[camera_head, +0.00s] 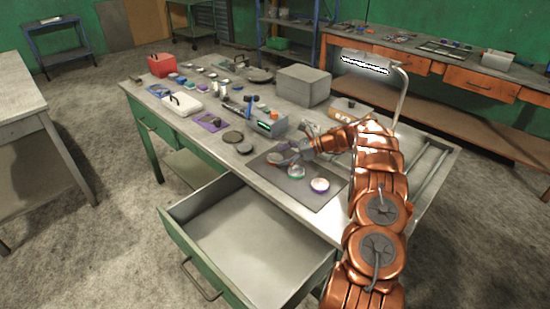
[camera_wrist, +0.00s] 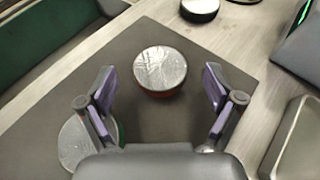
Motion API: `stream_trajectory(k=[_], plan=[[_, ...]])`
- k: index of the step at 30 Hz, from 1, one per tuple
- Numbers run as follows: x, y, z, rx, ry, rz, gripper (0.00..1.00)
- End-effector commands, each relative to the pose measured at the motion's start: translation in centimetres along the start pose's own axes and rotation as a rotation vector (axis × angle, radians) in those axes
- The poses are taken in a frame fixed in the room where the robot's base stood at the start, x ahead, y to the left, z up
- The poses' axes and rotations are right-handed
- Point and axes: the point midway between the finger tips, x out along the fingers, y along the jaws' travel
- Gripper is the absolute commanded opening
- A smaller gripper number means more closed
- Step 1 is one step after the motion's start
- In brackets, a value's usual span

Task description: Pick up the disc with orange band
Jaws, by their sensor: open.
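A pale-topped disc (camera_wrist: 160,66) lies on the dark grey mat (camera_wrist: 185,115) in the wrist view. The bit of band showing on its near side looks dark red; I cannot tell whether it is orange. My gripper (camera_wrist: 158,72) is open and empty, its purple-lined fingers spread left and right of this disc, apart from it. A green-banded disc (camera_wrist: 88,143) is partly hidden behind the left finger. The green-banded disc (camera_head: 296,171) and a purple-banded disc (camera_head: 319,185) lie nearer.
Dark round pieces (camera_head: 233,137) lie left of the mat on the workbench. A grey device (camera_head: 266,122), a grey box (camera_head: 303,85) and a lamp (camera_head: 365,62) stand behind. An open, empty-looking drawer (camera_head: 245,240) juts out in front.

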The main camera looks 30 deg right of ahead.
Motion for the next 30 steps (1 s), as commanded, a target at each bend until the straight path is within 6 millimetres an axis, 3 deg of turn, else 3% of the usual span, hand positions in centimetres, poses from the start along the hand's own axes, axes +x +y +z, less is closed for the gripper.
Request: stream_trajectory(k=[13,30], plan=[[1.25,0.03,-0.05,0.001,-0.001,0.0,0.91],[1.25,0.05,-0.05,0.001,-0.001,0.0,0.33]])
